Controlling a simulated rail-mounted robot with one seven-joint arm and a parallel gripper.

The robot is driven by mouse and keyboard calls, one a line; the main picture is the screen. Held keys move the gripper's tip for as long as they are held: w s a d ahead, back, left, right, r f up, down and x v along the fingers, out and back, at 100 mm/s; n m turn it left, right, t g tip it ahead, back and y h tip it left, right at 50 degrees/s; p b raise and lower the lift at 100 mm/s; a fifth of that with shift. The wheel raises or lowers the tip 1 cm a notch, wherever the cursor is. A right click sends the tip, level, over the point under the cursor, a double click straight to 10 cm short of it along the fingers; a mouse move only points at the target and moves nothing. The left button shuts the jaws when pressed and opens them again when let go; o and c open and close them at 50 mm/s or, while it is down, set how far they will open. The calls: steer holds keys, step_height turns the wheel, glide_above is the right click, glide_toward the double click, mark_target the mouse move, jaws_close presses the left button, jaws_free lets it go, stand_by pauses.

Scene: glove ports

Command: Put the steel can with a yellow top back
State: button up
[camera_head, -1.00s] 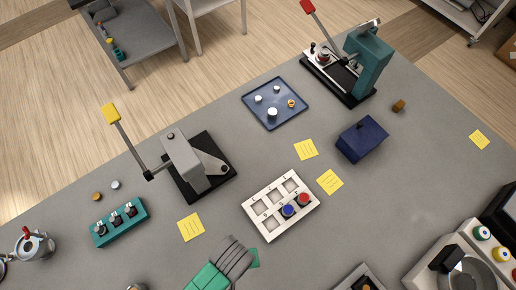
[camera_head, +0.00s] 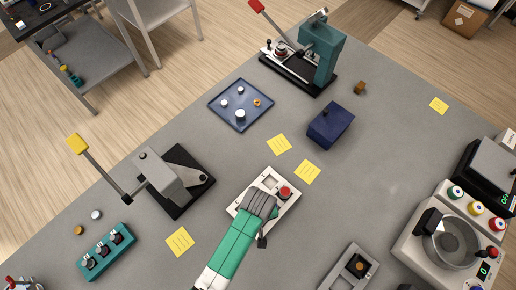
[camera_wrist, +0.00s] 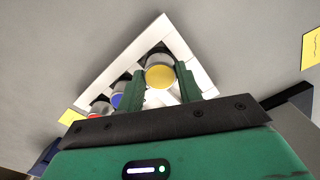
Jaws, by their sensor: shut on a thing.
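The steel can with a yellow top (camera_wrist: 160,74) is between the two green fingers of my gripper (camera_wrist: 162,88) in the wrist view. My gripper is shut on it. The can is over the far part of the white compartment tray (camera_wrist: 189,43); I cannot tell whether its base is in a compartment or just above. A blue-topped can (camera_wrist: 117,100) and a red-topped can (camera_wrist: 100,107) stand in a row beside it. In the head view my gripper (camera_head: 262,203) covers much of the tray (camera_head: 285,214) and hides the held can and the blue one. The red-topped can (camera_head: 285,193) shows there.
Yellow notes (camera_head: 308,172) lie behind the tray. A dark blue box (camera_head: 331,125) stands behind right, a lever press (camera_head: 172,180) left, and a grey fixture (camera_head: 348,269) front right. A machine with a bowl (camera_head: 450,240) stands at right.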

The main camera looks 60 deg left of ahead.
steer(key=shift+f, duration=0.2)
steer(key=o, duration=1.2)
step_height(320, 180, up, 12)
steer(key=shift+w+r, duration=0.1)
